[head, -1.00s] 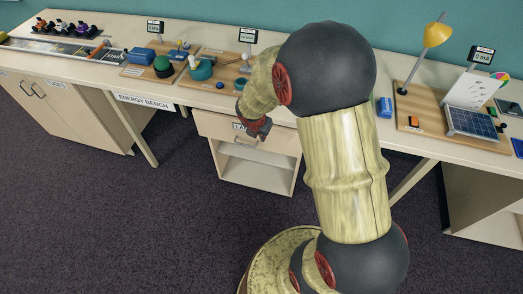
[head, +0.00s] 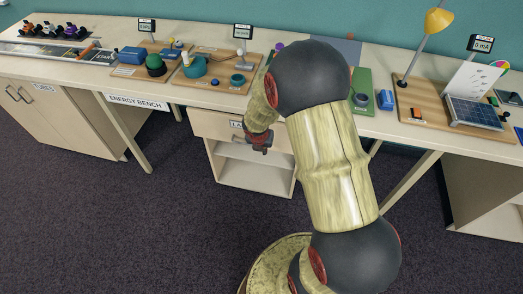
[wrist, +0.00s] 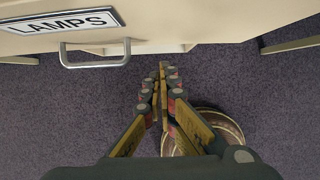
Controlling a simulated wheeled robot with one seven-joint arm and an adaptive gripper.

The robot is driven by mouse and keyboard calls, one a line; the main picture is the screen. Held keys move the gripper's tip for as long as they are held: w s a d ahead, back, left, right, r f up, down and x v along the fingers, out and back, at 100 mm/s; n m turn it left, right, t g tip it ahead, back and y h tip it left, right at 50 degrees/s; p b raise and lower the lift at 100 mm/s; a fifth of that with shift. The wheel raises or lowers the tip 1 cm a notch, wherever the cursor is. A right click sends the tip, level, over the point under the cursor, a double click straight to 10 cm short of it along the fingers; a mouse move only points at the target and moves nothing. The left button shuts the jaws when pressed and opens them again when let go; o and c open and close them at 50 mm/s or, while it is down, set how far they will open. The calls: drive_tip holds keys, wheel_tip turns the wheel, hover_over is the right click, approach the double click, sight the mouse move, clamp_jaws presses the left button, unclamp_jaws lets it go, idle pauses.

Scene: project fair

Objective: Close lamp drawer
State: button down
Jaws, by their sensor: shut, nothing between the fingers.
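The lamp drawer (head: 207,123) is under the bench in the head view, above an open shelf. My arm covers its right part. In the wrist view its cream front (wrist: 200,22) crosses the top, with the LAMPS label (wrist: 62,22) and a metal bar handle (wrist: 95,62) at the left. How far the drawer stands out is hard to tell. My gripper (head: 262,146) is in front of the drawer, low and toward its right side. In the wrist view the fingertips (wrist: 163,78) are together and empty, right of the handle and apart from it.
The bench top (head: 300,113) carries project boards, a yellow lamp (head: 438,20) and a solar panel (head: 473,112). The open shelf unit (head: 250,172) is below the drawer. A bench leg (head: 408,190) stands to the right. Dark carpet (head: 120,220) in front is clear.

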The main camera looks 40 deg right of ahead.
drive_tip(key=shift+w+d+r, duration=0.25)
drive_tip(key=shift+w+d, duration=0.8)
drive_tip(key=shift+d, duration=0.15)
drive_tip(key=shift+w+d+p, duration=1.7)
drive_tip(key=shift+d+p, duration=0.25)
drive_tip(key=shift+p, duration=0.55)
